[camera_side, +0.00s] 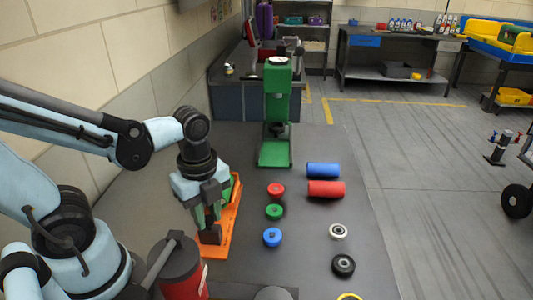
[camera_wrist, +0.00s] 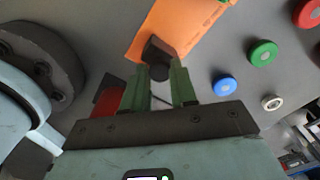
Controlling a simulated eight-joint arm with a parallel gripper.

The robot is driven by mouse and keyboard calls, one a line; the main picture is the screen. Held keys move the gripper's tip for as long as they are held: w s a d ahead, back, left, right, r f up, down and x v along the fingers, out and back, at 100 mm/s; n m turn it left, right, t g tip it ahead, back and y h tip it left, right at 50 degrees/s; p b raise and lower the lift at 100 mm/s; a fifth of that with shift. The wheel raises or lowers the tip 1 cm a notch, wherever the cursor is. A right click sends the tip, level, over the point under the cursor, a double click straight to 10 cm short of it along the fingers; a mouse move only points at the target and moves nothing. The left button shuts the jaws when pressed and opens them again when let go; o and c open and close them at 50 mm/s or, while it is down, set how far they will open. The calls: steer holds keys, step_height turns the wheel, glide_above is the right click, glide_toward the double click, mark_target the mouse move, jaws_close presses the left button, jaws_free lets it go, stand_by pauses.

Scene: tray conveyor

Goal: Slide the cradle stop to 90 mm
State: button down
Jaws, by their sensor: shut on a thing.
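The orange cradle (camera_side: 230,220) lies on the dark bench top, left of the coloured rollers, and it also shows at the top of the wrist view (camera_wrist: 180,25). The dark cradle stop (camera_side: 211,236) sits at the cradle's near end; in the wrist view it is a dark block (camera_wrist: 158,50) over the orange. My gripper (camera_side: 209,213) points down over the cradle, with its green fingers (camera_wrist: 161,75) shut on the stop. Part of the stop is hidden between the fingers. A green part shows at the cradle's far end, partly behind my gripper. Scale marks are not readable.
Red (camera_side: 276,190), green (camera_side: 274,212) and blue (camera_side: 272,237) wheels stand right of the cradle. Blue (camera_side: 323,169) and red (camera_side: 325,189) cylinders lie farther right. A green press (camera_side: 277,110) stands behind. A red and dark canister (camera_side: 182,270) is at the near left.

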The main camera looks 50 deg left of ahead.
steer(key=w+a, duration=0.6)
stand_by(0.3)
steer(key=c, duration=0.9)
jaws_free()
steer(key=shift+s, duration=0.1)
steer(key=shift+d, duration=0.1)
steer(key=shift+r, duration=0.2)
step_height(320, 180, up, 12)
steer(key=shift+f, duration=0.15)
